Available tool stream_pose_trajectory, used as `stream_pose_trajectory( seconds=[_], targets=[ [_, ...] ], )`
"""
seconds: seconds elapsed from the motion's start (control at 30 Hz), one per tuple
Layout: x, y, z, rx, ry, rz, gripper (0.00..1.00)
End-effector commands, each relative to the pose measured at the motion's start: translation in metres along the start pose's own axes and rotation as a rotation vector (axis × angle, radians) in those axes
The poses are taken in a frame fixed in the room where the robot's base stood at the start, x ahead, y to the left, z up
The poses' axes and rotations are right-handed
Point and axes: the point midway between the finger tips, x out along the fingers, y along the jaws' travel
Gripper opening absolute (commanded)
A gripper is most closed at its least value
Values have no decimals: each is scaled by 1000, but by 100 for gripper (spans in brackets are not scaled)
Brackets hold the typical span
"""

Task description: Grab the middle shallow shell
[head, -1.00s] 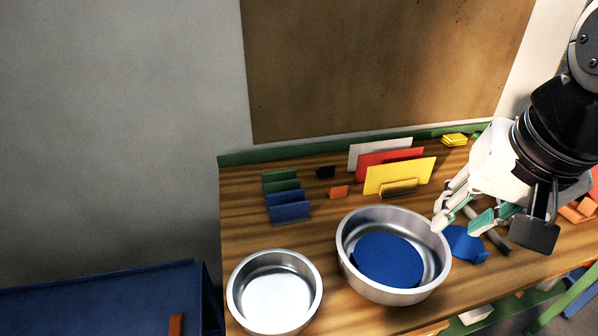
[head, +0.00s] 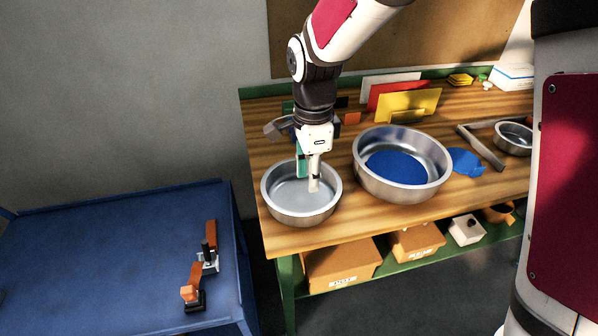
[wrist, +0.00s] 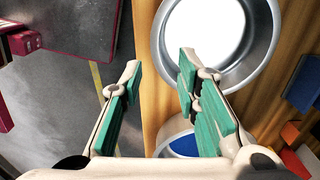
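Three round metal bowls stand on the wooden bench. The left bowl (head: 285,212) is shallow and looks empty. The larger middle bowl (head: 392,190) has a blue disc (head: 397,167) in it. A small bowl (head: 513,140) is at the right. My gripper (head: 308,182) points down over the left bowl, its fingertips overlapping the bowl's inside in the head view. In the wrist view my gripper (wrist: 162,72) is open with nothing between its teal pads. The left bowl (wrist: 270,50) is beyond the right finger there, and part of the middle bowl (wrist: 162,142) shows below.
A blue piece (head: 465,162) and a grey tool (head: 480,147) lie right of the middle bowl. Coloured upright plates (head: 405,100) stand behind. A blue table (head: 100,260) with orange-and-black items (head: 197,275) is at the left. Cardboard boxes (head: 342,265) sit on the lower shelf.

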Motion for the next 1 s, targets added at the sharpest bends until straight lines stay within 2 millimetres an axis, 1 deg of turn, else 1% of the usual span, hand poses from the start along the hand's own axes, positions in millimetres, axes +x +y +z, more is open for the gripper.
stream_pose_trajectory(
  seconds=[0.2, 0.33, 0.4, 0.67, 0.9, 1.0],
  targets=[
    [40, 2, -1, 0, 1, 6, 29],
    [62, 2, 0, -1, 0, 4, 29],
    [70, 2, 0, -1, 0, 4, 29],
    [87, 2, -2, 1, 0, 2, 29],
    [120, 3, -4, 0, 0, 4, 29],
    [128, 3, -4, -1, 0, 2, 29]
  ],
)
